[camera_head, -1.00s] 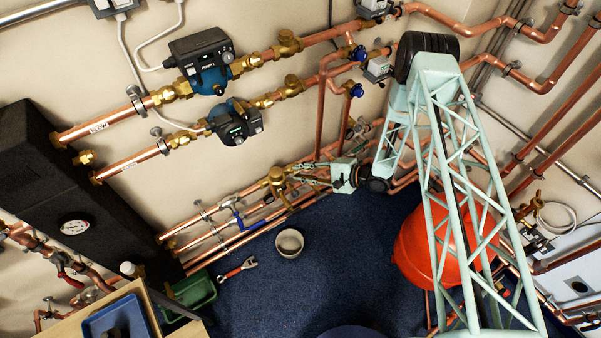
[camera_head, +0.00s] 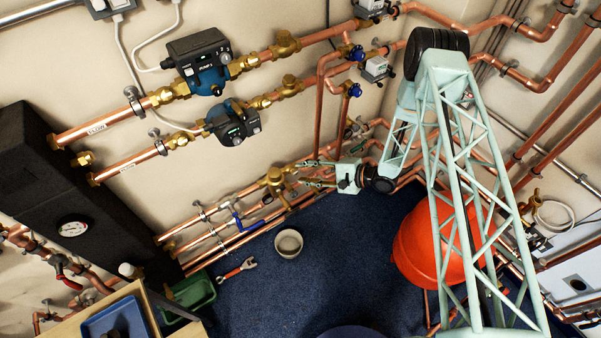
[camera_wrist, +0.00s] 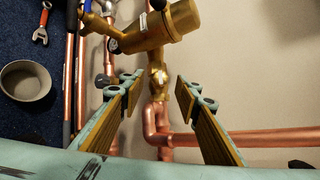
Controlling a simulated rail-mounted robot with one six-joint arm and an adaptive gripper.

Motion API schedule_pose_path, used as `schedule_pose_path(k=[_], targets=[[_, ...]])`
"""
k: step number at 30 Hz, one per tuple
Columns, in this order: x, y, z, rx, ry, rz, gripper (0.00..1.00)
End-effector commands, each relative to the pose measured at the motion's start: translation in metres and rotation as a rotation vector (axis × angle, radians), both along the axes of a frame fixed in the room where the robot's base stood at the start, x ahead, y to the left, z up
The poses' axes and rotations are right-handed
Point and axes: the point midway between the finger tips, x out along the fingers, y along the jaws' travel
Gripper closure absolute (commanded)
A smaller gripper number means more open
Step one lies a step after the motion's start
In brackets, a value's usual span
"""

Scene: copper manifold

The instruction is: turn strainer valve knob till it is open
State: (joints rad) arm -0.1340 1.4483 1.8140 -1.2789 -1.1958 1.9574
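The brass strainer valve (camera_head: 275,178) sits on the low pipework by the wall in the head view. In the wrist view its thick brass body (camera_wrist: 160,28) lies slantwise at the top, with a small dark round part (camera_wrist: 113,46) at its lower left end. I cannot tell for sure which part is the knob, or how far open it stands. My gripper (camera_wrist: 158,88) is open and empty, its two fingers apart with brass and copper pipe visible between them. It also shows in the head view (camera_head: 308,176), just right of the brass valve; contact is not visible.
Copper pipes (camera_wrist: 230,140) run close by the fingers and along the wall. A blue-handled valve (camera_head: 237,216) is left of the strainer. A grey bowl (camera_head: 288,243) and a red wrench (camera_head: 237,270) lie on the blue floor. A red tank (camera_head: 425,250) stands right, beside my arm.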

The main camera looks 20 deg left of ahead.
Motion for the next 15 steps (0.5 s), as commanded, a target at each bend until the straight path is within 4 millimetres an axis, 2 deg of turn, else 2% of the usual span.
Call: schedule_pose_path(k=[15], targets=[[-0.006,-0.057,0.025,0.0,-0.001,-0.001,0.7]])
